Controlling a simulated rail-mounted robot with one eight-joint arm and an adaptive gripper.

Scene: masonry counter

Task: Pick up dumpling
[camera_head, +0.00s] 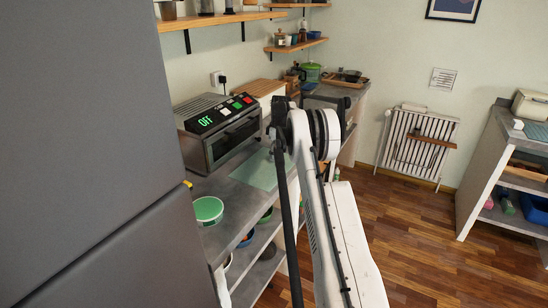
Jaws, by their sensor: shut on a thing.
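My gripper (275,147) is small and dark in the head view, low over the far end of a pale green translucent board (255,174) on the counter. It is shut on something. My own arm hides part of it, and I cannot make out what is between its fingers. I cannot pick out a dumpling anywhere in this view.
A toaster oven (222,130) with an "OFF" display stands left of the board. A green-and-white bowl (208,209) sits on the near counter. A tall grey cabinet front (85,150) fills the left. Open wooden floor (440,240) lies right.

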